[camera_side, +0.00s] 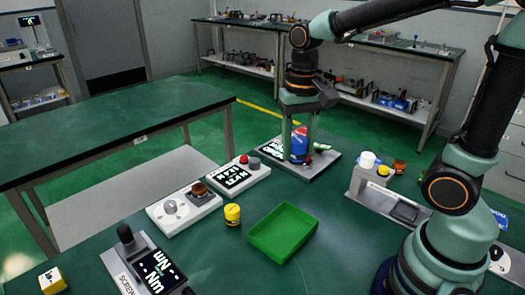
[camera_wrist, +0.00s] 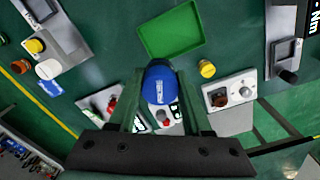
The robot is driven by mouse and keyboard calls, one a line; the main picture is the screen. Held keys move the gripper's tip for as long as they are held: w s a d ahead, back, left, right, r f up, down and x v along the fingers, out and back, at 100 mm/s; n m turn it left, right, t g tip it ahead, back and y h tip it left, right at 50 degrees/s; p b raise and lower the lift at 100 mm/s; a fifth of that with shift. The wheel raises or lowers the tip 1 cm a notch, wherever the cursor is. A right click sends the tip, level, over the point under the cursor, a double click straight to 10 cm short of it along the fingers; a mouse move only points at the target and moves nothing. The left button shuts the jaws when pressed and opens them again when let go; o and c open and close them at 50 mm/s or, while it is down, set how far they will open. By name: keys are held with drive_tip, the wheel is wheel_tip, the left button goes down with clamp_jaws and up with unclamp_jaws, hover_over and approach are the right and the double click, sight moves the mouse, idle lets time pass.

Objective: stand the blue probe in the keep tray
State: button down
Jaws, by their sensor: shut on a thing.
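The blue probe (camera_side: 299,143) is upright between the fingers of my gripper (camera_side: 298,150), which is shut on it. Its rounded blue top (camera_wrist: 160,80) fills the gap between the fingers in the wrist view. The probe is over a grey unit with a lit display (camera_side: 318,163) at the back of the bench; I cannot tell whether its lower end touches the unit. The green tray (camera_side: 262,240), which I take as the keep tray, lies empty in front of my gripper. It also shows at the top of the wrist view (camera_wrist: 168,56).
A yellow knob-like piece (camera_side: 232,215) stands left of the tray. Panels with a red button (camera_side: 244,159) and a grey knob (camera_side: 171,206) line the left side.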

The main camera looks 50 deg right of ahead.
sight(307, 142)
wheel_tip(307, 142, down, 20)
drive_tip(key=shift+r, duration=0.1)
idle(0.5)
drive_tip(key=shift+s, duration=0.1)
drive_tip(key=c, duration=0.6)
unclamp_jaws()
drive_tip(key=r+n+t, duration=0.1)
drive_tip(key=r, duration=0.6)
drive_tip(key=s+r+n+t, duration=0.1)
drive_tip(key=r+n+t, duration=0.1)
drive_tip(key=r, duration=0.6)
drive_tip(key=s+r+n+t, duration=0.1)
drive_tip(key=r+t, duration=0.1)
drive_tip(key=r, duration=0.5)
drive_tip(key=shift+s+d+r+n, duration=0.15)
drive_tip(key=shift+d+r+n, duration=0.15)
drive_tip(key=shift+r+n, duration=0.1)
drive_tip(key=shift+s+r+n+t, duration=0.25)
drive_tip(key=shift+r+n+t, duration=0.05)
drive_tip(key=shift+r+n, duration=0.15)
